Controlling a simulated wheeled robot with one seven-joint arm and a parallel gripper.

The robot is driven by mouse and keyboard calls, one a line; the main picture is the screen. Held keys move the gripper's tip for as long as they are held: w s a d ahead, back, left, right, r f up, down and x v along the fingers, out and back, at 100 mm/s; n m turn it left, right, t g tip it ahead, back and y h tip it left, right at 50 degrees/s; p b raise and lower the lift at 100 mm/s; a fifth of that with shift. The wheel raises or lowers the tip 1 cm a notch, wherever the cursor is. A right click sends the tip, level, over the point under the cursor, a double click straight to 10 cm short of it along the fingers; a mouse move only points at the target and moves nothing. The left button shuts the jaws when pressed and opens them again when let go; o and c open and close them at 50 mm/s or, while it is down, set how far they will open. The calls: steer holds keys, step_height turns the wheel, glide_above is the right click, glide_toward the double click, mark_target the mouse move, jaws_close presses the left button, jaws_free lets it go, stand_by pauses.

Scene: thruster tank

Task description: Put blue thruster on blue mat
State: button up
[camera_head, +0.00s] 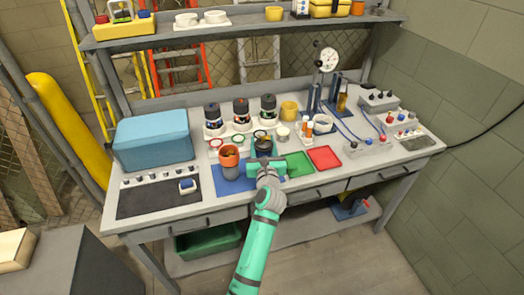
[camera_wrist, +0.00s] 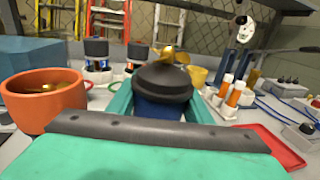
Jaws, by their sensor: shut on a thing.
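My gripper (camera_head: 265,163) is shut on the blue thruster (camera_wrist: 160,95), which has a dark domed cap, a brass propeller on top and a blue body. The blue thruster also shows in the head view (camera_head: 264,146), upright at the back right part of the blue mat (camera_head: 222,188). Its lower end is hidden by my gripper, so I cannot tell whether it touches the mat.
A green mat (camera_head: 299,164) and a red mat (camera_head: 324,157) lie to the right. Several dark-capped units (camera_head: 240,110) stand behind. A blue box (camera_head: 153,139) and black pad (camera_head: 150,200) are at the left. Small orange-and-white bottles (camera_head: 307,130) stand behind the green mat.

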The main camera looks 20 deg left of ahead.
steer(key=shift+w+a+f, duration=0.1)
steer(key=shift+w+f, duration=0.2)
steer(key=shift+f, duration=0.5)
steer(key=shift+w+a+f, duration=0.15)
steer(key=shift+w+f, duration=0.1)
steer(key=shift+f, duration=0.6)
steer(key=shift+w+a+f, duration=0.1)
steer(key=shift+w+f, duration=0.2)
steer(key=shift+f, duration=0.5)
steer(key=shift+f, duration=0.1)
steer(key=o, duration=1.3)
steer(key=shift+f, duration=0.1)
steer(key=v, duration=1.2)
